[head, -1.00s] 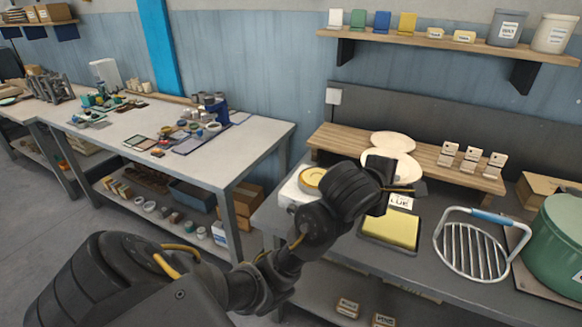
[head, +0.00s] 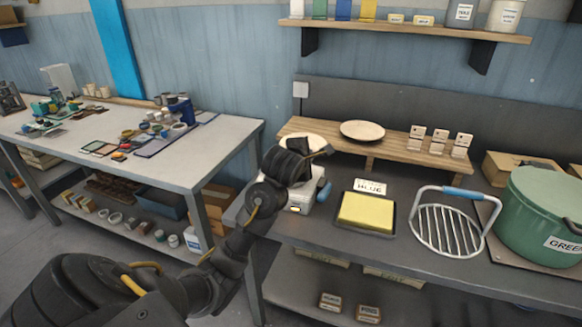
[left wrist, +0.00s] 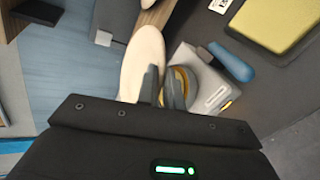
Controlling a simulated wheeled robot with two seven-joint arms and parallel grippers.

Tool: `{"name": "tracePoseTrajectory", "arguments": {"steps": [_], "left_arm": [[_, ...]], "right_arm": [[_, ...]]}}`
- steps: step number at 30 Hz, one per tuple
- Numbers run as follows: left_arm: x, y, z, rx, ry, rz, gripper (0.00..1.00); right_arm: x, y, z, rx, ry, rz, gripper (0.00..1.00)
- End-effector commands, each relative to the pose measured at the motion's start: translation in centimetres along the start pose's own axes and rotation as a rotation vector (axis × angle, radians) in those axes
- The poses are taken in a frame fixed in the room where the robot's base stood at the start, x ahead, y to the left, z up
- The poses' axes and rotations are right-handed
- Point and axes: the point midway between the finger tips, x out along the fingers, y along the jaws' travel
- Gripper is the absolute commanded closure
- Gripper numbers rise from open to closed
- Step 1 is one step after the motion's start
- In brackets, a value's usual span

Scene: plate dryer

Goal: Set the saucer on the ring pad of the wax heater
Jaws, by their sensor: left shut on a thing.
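A cream saucer is held in my left gripper (left wrist: 163,82). In the left wrist view the saucer (left wrist: 143,62) looks tilted, seen as a narrow oval, with the fingers at its edge. In the head view the held saucer (head: 317,140) shows partly behind my dark gripper. The white wax heater (head: 300,203) with a blue handle stands on the dark bench, partly covered by my arm. In the left wrist view the wax heater (left wrist: 212,78) and its yellowish ring pad (left wrist: 184,78) lie just right of the saucer; the fingers hide part of the pad. My right gripper is not in view.
Another cream saucer (head: 362,130) rests on the wooden riser (head: 390,153) behind. A yellow block in a tray (head: 366,211), a wire rack (head: 450,230) and a green pot (head: 540,210) stand to the right. A cluttered table (head: 130,150) is at left.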

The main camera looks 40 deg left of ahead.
Motion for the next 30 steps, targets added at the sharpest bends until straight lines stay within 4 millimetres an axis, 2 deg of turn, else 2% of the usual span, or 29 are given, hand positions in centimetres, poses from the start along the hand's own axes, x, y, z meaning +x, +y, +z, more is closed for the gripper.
{"name": "tracePoseTrajectory", "arguments": {"steps": [1,5,12,16,23,30], "left_arm": [[0.4,0.6,-0.4,-0.008,-0.001,-0.002,1.0],[2.4,0.7,-2.8,-0.003,0.003,-0.004,1.0],[6.0,-1.7,-6.2,0.005,0.001,-0.001,1.0],[7.0,-2.2,-7.0,0.003,-0.002,0.002,1.0],[7.4,-2.5,-7.4,0.003,-0.003,0.003,1.0],[8.9,-5.0,-8.7,0.005,-0.001,0.0,1.0]], "right_arm": [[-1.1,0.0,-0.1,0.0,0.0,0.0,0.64],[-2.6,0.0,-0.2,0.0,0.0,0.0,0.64],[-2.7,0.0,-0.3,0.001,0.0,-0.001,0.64],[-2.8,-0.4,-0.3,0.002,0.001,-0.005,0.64],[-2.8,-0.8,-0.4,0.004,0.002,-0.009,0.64],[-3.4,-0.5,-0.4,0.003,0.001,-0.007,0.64]]}}
